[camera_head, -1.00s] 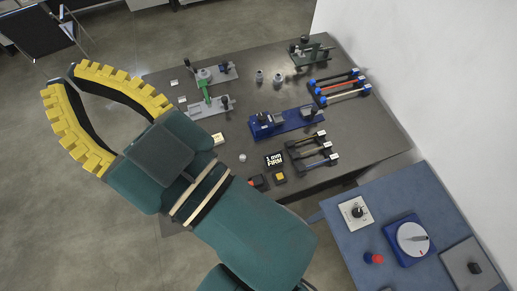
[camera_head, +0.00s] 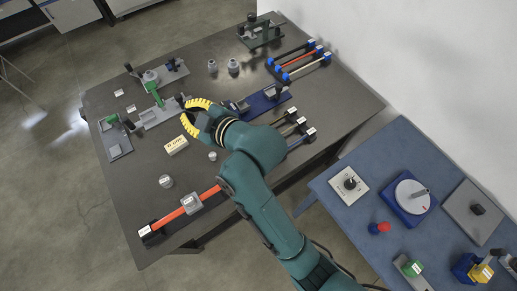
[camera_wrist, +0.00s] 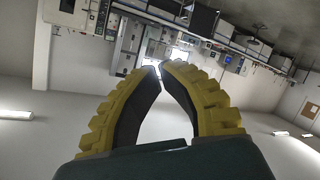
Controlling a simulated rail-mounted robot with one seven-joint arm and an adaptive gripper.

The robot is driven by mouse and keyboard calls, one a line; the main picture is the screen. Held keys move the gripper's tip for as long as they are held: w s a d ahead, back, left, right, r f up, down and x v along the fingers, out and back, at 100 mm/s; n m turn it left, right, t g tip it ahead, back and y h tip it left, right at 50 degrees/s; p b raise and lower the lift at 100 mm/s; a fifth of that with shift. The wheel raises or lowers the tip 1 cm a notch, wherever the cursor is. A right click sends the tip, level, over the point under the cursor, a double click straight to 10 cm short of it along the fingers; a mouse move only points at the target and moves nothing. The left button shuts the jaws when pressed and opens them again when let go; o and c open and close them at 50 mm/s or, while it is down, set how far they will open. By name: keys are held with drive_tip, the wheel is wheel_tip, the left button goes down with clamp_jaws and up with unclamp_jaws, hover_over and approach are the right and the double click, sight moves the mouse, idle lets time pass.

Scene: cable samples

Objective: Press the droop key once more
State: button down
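No key marked droop can be made out. The black "1 mm FIRM" block and the yellow and red keys beside it, visible a second ago, are hidden behind my arm in the head view. My gripper (camera_head: 188,112) is over the middle of the dark table, between the grey-and-green fixture (camera_head: 160,112) and the blue fixture (camera_head: 262,102). In the wrist view the yellow-backed fingers of my gripper (camera_wrist: 160,68) curve in until their tips all but meet, with nothing between them. The wrist view shows only the room, no table.
A red bar (camera_head: 170,219) with a grey block lies at the table's near left. A blue side table (camera_head: 330,195) with a dial plate (camera_head: 348,185) and turntable (camera_head: 411,197) is at the right.

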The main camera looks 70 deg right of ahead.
drive_tip(key=s+d+f+g+b, duration=0.1)
drive_tip(key=s+d+f+b, duration=0.1)
drive_tip(key=f, duration=0.8)
drive_tip(key=s+d+f+n+g+b, duration=0.1)
drive_tip(key=s+d+f+g+b, duration=0.1)
drive_tip(key=s+f, duration=0.5)
drive_tip(key=s+d+f+g+b, duration=0.2)
drive_tip(key=s+d+f+b, duration=0.2)
drive_tip(key=f, duration=0.9)
drive_tip(key=shift+s+d+f+y, duration=0.15)
drive_tip(key=shift+d+f+y, duration=0.25)
drive_tip(key=shift+d, duration=0.4)
drive_tip(key=shift+f, duration=0.1)
wheel_tip(320, 180, down, 8)
drive_tip(key=b, duration=0.7)
drive_tip(key=shift+f+b, duration=0.3)
drive_tip(key=shift+f, duration=0.4)
drive_tip(key=shift+f+b, duration=0.5)
drive_tip(key=shift+f, duration=0.1)
idle(1.7)
